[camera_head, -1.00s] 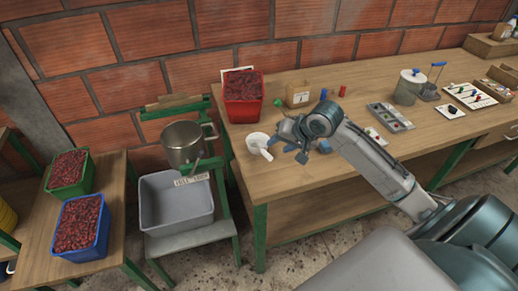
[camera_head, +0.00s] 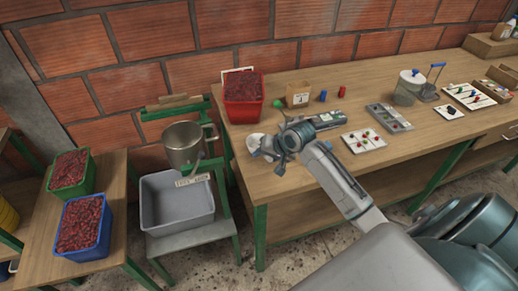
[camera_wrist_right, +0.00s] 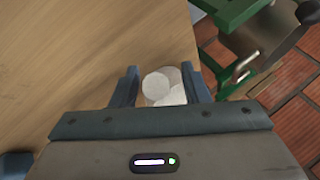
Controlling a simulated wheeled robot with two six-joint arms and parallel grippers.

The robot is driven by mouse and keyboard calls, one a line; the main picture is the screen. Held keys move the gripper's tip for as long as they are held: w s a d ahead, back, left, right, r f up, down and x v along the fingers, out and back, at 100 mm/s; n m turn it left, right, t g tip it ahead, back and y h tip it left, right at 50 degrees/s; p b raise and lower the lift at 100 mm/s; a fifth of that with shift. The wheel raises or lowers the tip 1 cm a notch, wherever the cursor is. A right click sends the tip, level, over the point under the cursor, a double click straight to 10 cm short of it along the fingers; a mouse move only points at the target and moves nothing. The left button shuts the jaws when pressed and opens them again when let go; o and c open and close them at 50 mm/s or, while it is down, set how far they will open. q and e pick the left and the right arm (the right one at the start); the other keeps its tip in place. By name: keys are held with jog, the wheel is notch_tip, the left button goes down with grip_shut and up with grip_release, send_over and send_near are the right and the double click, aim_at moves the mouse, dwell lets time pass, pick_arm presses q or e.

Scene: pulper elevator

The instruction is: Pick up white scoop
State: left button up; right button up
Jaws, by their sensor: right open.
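The white scoop (camera_head: 254,141) lies on the wooden table near its left edge, below the red crate in the head view. My right gripper (camera_head: 267,158) is right at it and hides part of it. In the right wrist view the scoop (camera_wrist_right: 162,86) shows as a pale round shape between the two blue fingers of my right gripper (camera_wrist_right: 162,88). The fingers stand apart on either side of it, and the gripper is open. I cannot tell whether a finger touches the scoop. My left gripper is not in view.
A red crate of cherries (camera_head: 243,111) stands just behind the scoop. The green-framed stand with a metal pot (camera_head: 182,143) and a grey bin (camera_head: 174,213) is left of the table (camera_head: 290,228). A grey tray (camera_head: 389,117) and a white board (camera_head: 364,141) lie to the right.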

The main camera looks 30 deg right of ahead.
grip_shut()
